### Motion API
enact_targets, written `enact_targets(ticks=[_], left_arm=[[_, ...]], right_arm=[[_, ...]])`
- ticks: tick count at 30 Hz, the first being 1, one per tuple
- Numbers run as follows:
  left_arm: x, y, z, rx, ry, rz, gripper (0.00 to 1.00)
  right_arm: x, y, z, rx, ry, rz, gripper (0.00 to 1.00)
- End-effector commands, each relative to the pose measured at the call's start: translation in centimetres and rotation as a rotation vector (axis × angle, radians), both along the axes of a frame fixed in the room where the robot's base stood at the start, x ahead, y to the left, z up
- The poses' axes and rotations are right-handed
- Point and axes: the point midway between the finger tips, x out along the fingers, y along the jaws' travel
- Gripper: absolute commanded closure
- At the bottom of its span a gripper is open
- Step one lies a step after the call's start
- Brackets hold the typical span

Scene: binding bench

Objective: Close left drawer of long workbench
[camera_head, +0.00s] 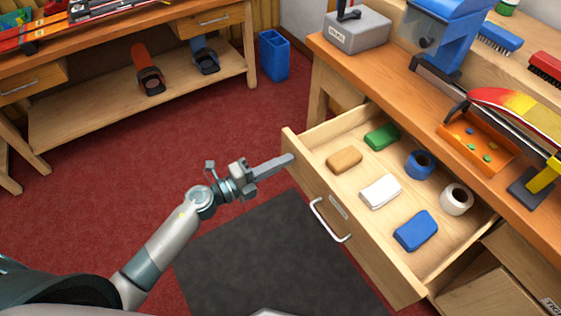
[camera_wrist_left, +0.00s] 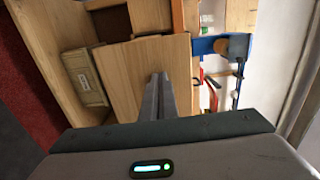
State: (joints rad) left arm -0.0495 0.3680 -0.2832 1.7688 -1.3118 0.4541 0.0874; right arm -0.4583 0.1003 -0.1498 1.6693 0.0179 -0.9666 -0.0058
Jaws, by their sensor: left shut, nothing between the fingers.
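The left drawer (camera_head: 372,238) of the long workbench (camera_head: 420,90) stands pulled out in the head view, with a silver bar handle (camera_head: 328,222) on its front. Inside lie a tan block (camera_head: 344,160), a green block (camera_head: 381,137), a white block (camera_head: 380,191), a blue block (camera_head: 416,231), a blue tape roll (camera_head: 420,165) and a white tape roll (camera_head: 456,199). My left gripper (camera_head: 290,159) is shut and empty, its fingertips at the drawer front's upper far corner. I cannot tell whether they touch. In the left wrist view the shut fingers (camera_wrist_left: 158,85) point at wood. My right gripper is not in view.
The bench top holds a grey box (camera_head: 356,32), a blue machine (camera_head: 440,35), an orange tray (camera_head: 476,145) and a red-yellow board (camera_head: 520,112). A blue bin (camera_head: 274,56) stands on the red floor near another bench (camera_head: 120,110). A dark mat (camera_head: 270,260) lies before the drawer.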

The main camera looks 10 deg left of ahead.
Motion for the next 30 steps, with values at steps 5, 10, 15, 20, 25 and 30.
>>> enact_targets(ticks=[5, 10, 15, 20, 25, 30], left_arm=[[0.2, -0.2, 0.0, 0.0, 0.0, 0.0, 1.0], [1.0, -1.0, 0.2, -0.001, -0.001, 0.0, 1.0], [2.8, -2.8, 0.3, -0.002, -0.001, -0.001, 1.0], [5.4, -5.4, 0.3, -0.003, -0.001, -0.001, 1.0], [8.6, -8.6, 0.2, -0.002, -0.001, -0.002, 1.0], [12.0, -12.0, 0.1, -0.002, -0.002, -0.002, 1.0]], right_arm=[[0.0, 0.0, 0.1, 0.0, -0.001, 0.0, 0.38], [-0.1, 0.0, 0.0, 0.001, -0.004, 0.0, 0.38], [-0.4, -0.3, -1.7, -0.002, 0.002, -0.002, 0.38], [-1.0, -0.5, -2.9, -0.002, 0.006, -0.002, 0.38], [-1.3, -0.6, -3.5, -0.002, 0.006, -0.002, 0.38], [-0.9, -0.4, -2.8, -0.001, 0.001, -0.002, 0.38]])
